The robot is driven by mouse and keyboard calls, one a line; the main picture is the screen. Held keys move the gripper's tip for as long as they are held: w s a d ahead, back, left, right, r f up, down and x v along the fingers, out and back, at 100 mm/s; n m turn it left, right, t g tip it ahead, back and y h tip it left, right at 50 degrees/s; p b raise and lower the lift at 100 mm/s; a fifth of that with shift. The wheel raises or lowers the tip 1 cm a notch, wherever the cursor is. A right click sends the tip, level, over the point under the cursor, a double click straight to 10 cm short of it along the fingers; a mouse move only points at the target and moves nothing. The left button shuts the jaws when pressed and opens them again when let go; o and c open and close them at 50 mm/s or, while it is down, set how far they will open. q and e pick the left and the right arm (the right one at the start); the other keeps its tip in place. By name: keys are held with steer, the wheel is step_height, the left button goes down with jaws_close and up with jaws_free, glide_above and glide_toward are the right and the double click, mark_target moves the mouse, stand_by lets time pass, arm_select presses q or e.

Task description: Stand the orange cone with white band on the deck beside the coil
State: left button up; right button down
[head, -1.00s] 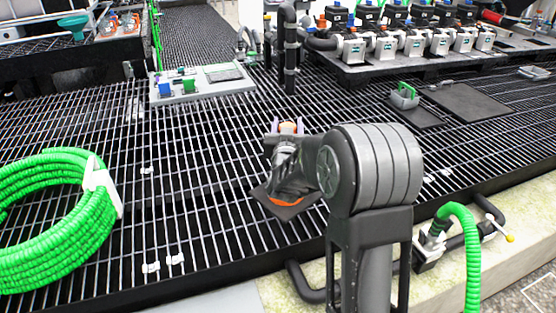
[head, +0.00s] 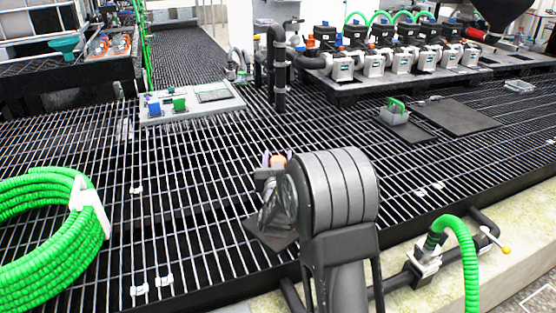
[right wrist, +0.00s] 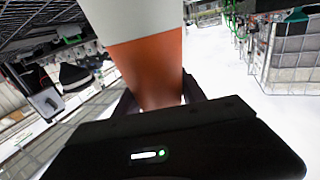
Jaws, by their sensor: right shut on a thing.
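The orange cone with white band (right wrist: 150,72) fills the upper middle of the right wrist view, between the fingers of my right gripper (right wrist: 160,100). In the head view my right gripper (head: 273,164) is shut on the cone, mostly hidden behind my own wrist. I cannot tell whether the base touches the deck. The green coil (head: 40,225) lies on the grated deck (head: 190,215) at left, well apart from the cone. My left gripper is out of view.
A grey panel (head: 215,97) with blue and green parts lies behind. Black pipes (head: 278,65) rise beside it. A row of pumps (head: 400,60) stands at back right. Dark plates (head: 455,117) lie at right. The grating between coil and cone is mostly clear.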

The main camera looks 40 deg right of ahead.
steer(key=shift+f, duration=0.1)
steer(key=c, duration=0.7)
jaws_free()
steer(key=shift+o, duration=0.2)
steer(key=shift+s+a, duration=0.1)
steer(key=shift+a, duration=0.05)
steer(key=p+v, duration=0.2)
steer(key=v, duration=0.9)
steer(key=shift+s+a, duration=0.2)
steer(key=shift+s, duration=0.1)
